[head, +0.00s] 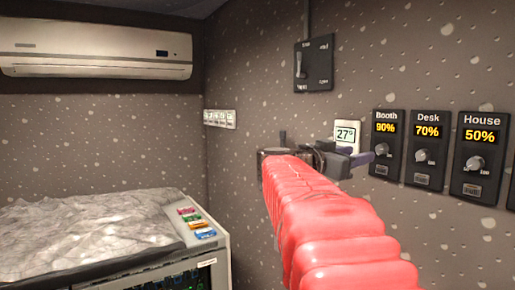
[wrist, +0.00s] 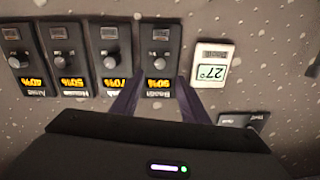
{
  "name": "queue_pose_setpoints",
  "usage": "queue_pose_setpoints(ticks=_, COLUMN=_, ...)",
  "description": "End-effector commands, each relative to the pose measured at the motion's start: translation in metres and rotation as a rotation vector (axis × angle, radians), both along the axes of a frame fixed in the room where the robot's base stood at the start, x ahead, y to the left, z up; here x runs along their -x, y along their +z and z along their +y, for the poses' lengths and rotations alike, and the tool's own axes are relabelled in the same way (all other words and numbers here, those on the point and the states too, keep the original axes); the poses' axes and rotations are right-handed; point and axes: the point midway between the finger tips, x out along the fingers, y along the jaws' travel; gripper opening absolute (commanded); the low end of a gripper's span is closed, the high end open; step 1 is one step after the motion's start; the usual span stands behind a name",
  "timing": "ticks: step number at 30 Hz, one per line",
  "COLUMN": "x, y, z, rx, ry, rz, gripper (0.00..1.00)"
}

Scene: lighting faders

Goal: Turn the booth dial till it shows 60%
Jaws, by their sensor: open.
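The Booth panel (head: 388,143) is black with a round grey dial (head: 382,150), and its display (head: 386,128) reads 90%. In the wrist view the panel shows upside down, with the Booth dial (wrist: 159,60) above its display (wrist: 159,82). My gripper (head: 374,155) is open and empty, just left of the Booth dial in the head view. In the wrist view the two dark purple fingers of my gripper (wrist: 157,92) lie either side of the Booth panel's display end. The dial appears beyond the fingertips, and I see no contact.
The Desk panel (head: 427,148) reads 70% and the House panel (head: 481,155) 50%. Another panel (wrist: 28,60) reads 40%. A white thermostat (head: 346,136) showing 27° sits close beside Booth. A black switch box (head: 314,64) is higher up. A covered console (head: 90,240) stands lower left.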

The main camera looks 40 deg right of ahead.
Motion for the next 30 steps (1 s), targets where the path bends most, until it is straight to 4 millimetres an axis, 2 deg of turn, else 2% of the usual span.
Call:
queue_pose_setpoints(ticks=18, x=0.010, y=-0.001, z=-0.092, rx=-0.001, ry=-0.003, rz=0.001, gripper=0.41)
queue_pose_setpoints(ticks=24, x=0.010, y=-0.001, z=-0.104, rx=-0.001, ry=-0.001, rz=0.001, gripper=0.41)
queue_pose_setpoints(ticks=30, x=0.010, y=0.000, z=-0.105, rx=-0.001, ry=0.000, rz=0.000, gripper=0.41)
